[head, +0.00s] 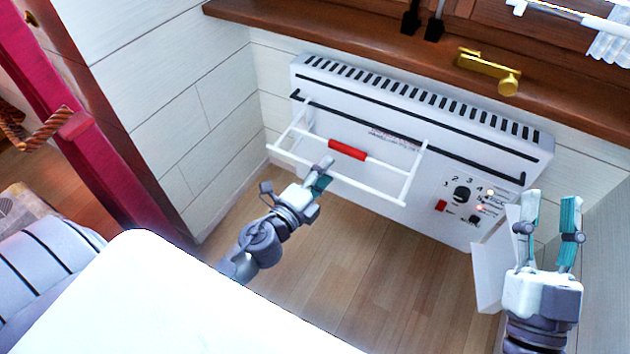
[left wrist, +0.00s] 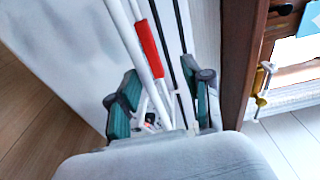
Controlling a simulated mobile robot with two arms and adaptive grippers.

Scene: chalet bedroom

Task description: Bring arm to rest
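My left gripper (head: 321,172) is in front of the white heater (head: 400,115), close to the white rack (head: 385,190) on its front. In the left wrist view its two teal fingers (left wrist: 163,105) stand apart. White rack bars and a red sleeve (left wrist: 150,48) show between and beyond them; I cannot tell whether the fingers touch a bar. The red sleeve also shows on the rack's bar in the head view (head: 347,150). My right gripper (head: 549,215) is open and empty, pointing up at the right, near the heater's control end.
A wooden window sill (head: 330,38) with a brass handle (head: 488,72) runs above the heater. The control dial (head: 461,194) is at the heater's right end. Wooden floor (head: 320,270) lies open below.

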